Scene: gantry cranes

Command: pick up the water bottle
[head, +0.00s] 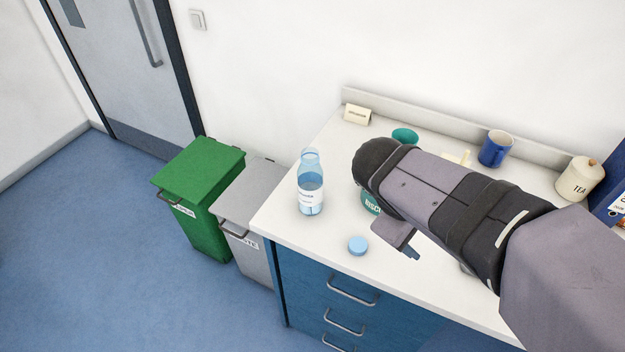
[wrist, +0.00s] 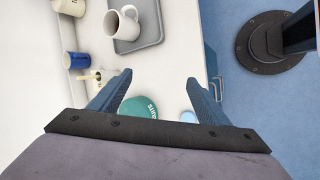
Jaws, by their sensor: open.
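The water bottle (head: 311,190) is clear, with bluish water and a white label. It stands upright and uncapped near the left end of the white counter (head: 300,236) in the head view; I cannot see it in the wrist view. A light blue cap (head: 358,246) lies in front of it, near the counter's front edge; it also shows in the wrist view (wrist: 188,116). My gripper (wrist: 154,88) is open with nothing between its fingers. In the head view it is above the counter, right of the bottle and apart from it, mostly hidden by my arm.
Behind are a small card (head: 357,115), a teal cup (head: 405,136) and a blue mug (head: 495,148). A white mug (wrist: 122,24) sits on a grey tray (wrist: 150,38). Bins (head: 199,172) stand left.

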